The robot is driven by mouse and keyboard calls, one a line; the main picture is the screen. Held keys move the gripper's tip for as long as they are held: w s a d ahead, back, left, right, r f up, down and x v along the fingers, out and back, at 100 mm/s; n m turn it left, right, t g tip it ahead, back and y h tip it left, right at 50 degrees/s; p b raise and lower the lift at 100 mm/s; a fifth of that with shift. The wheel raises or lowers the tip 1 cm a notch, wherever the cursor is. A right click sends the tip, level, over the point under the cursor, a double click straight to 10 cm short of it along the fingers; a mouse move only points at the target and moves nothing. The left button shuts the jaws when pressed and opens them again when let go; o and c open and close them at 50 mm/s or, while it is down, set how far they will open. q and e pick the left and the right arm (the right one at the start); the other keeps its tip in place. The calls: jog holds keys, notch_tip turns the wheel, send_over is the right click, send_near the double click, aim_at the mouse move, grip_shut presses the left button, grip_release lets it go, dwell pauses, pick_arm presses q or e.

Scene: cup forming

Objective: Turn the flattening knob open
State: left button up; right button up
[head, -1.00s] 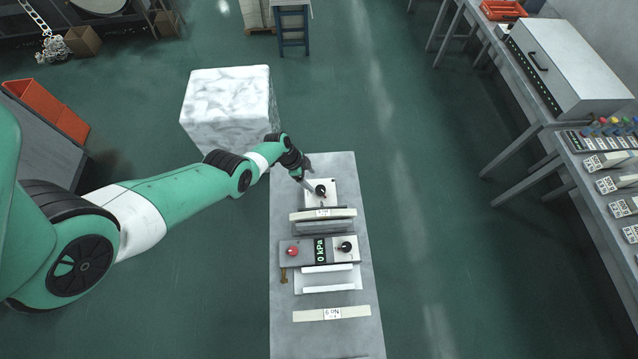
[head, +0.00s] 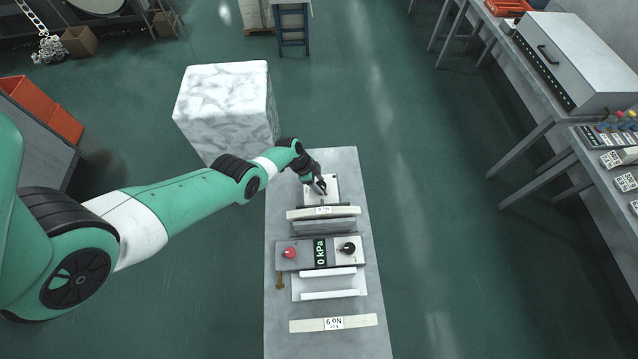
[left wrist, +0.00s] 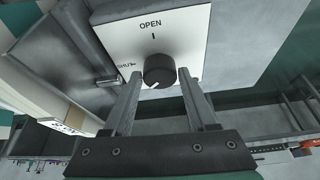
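The flattening knob (left wrist: 159,70) is a round black knob on a white plate (left wrist: 195,25) marked OPEN at the top and SHUT at the left in the left wrist view. A small white mark shows on the knob's lower left edge. My left gripper (left wrist: 160,74) is open, with one finger on each side of the knob and narrow gaps between. Whether the fingertips reach down around it I cannot tell. In the head view, my left gripper (head: 321,188) is over the plate at the far end of the grey bench and largely hides the knob. My right gripper is not in view.
On the grey bench (head: 345,165), a panel (head: 304,254) with a red knob (head: 289,253), a 0 kPa display (head: 320,252) and another black knob (head: 347,249) stands nearer. A marble block (head: 222,105) is left of the bench. Floor to the right is clear.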

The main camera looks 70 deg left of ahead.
pick_arm(q)
grip_shut()
